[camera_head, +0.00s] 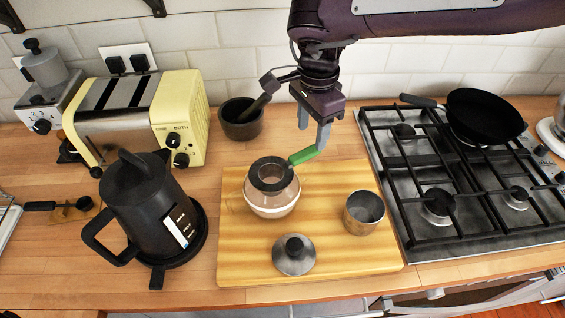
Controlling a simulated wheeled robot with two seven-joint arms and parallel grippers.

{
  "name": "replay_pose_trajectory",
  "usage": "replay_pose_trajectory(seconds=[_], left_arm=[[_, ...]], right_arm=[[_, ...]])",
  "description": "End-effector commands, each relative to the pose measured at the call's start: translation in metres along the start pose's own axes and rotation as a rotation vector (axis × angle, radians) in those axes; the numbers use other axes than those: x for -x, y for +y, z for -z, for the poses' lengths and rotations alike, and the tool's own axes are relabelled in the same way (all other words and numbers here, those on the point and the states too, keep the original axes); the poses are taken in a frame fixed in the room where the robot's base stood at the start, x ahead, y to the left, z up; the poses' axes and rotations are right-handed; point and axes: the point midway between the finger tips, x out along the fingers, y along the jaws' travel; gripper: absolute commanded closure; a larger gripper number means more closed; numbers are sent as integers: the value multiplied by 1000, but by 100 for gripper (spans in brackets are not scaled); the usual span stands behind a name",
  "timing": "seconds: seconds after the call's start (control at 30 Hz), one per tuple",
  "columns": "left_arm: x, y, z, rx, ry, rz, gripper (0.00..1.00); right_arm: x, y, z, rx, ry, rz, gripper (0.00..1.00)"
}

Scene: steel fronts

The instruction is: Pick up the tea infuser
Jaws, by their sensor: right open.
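A glass teapot (272,203) with brownish contents stands on the wooden board (240,265). A dark ring, probably the rim of the tea infuser (270,171), sits in its mouth. A green handle (303,156) sticks out at the pot's upper right; I cannot tell whether it belongs to the pot or the infuser. My right gripper (314,132) comes down from above, fingers down and open, by the outer end of the green handle. One fingertip overlaps that handle in the picture; contact is unclear. The left gripper is out of view.
On the board are a metal lid (294,261) with a black knob and a metal cup (364,213). A black kettle (148,205) and a yellow toaster (182,118) stand left. A mortar (240,122) is behind. A gas hob (440,230) with a pan (484,115) is right.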

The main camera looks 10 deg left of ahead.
Motion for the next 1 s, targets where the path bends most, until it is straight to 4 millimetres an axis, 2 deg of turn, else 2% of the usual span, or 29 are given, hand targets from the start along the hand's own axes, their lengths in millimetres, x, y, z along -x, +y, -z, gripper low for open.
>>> replay_pose_trajectory(seconds=[0.1, 0.23, 0.43, 0.6, 0.73, 1.0], left_arm=[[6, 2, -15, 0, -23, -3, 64], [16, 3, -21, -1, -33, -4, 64], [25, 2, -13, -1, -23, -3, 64], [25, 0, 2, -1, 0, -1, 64], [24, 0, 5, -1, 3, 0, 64], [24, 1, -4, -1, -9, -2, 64]], right_arm=[[-12, 2, -1, -1, -2, -3, 51], [-28, 6, -6, 0, -3, -4, 51], [-56, 8, -9, -2, -2, -3, 51], [-63, 8, -8, -2, 0, 0, 51], [-63, 8, -8, -2, 1, 0, 51], [-63, 8, -8, -2, 1, 0, 86]])
